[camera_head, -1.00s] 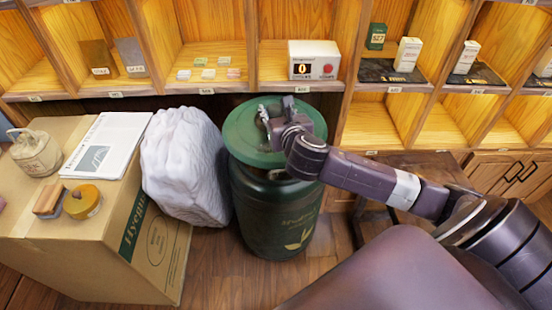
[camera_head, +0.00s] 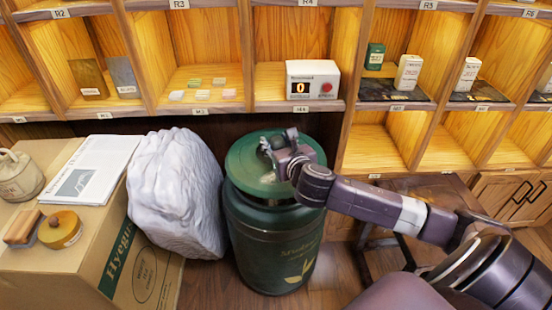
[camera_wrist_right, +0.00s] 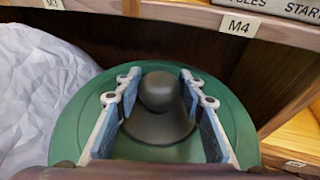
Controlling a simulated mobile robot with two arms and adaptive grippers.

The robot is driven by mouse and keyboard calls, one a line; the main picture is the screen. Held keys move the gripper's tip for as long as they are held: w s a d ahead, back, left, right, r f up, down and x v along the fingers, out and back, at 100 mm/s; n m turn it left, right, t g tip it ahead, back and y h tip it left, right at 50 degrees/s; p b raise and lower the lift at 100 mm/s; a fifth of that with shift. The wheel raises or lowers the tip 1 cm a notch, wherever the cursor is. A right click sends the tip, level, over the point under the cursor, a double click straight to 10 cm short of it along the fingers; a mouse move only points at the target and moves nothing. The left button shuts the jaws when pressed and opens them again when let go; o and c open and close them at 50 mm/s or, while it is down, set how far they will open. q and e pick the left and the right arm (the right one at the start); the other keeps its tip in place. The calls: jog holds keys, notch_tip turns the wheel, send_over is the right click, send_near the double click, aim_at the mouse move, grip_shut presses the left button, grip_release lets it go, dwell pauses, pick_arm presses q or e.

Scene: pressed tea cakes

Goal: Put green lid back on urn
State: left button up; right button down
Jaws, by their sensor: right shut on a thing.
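The green lid (camera_head: 243,165) is at the top of the dark green urn (camera_head: 268,248), roughly lined up with its mouth. I cannot tell whether it rests fully seated on the rim. My right gripper (camera_head: 268,149) is over the lid, shut on its dark knob. In the right wrist view, the fingers (camera_wrist_right: 160,82) stand on both sides of the knob, with the green lid (camera_wrist_right: 235,122) spread out beneath. The urn is hidden under the lid in that view. My left gripper is not in view.
A white wrapped bulky sack (camera_head: 178,190) stands close to the urn's left. A cardboard box (camera_head: 92,228) with a paper, a jug and small items is further left. Wooden shelves (camera_head: 225,110) with a counter box (camera_head: 312,80) run behind. A dark wooden stool or table (camera_head: 425,188) is right.

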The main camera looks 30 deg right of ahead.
jog(key=shift+f, duration=0.1)
jog(key=shift+w+f+b, duration=0.1)
jog(key=shift+f+b, duration=0.95)
jog(key=shift+f, duration=1.2)
jog(key=shift+f, duration=0.15)
jog(key=c, duration=1.3)
grip_release()
jog(key=shift+f, duration=0.2)
jog(key=shift+o, duration=0.2)
jog(key=shift+r, duration=0.1)
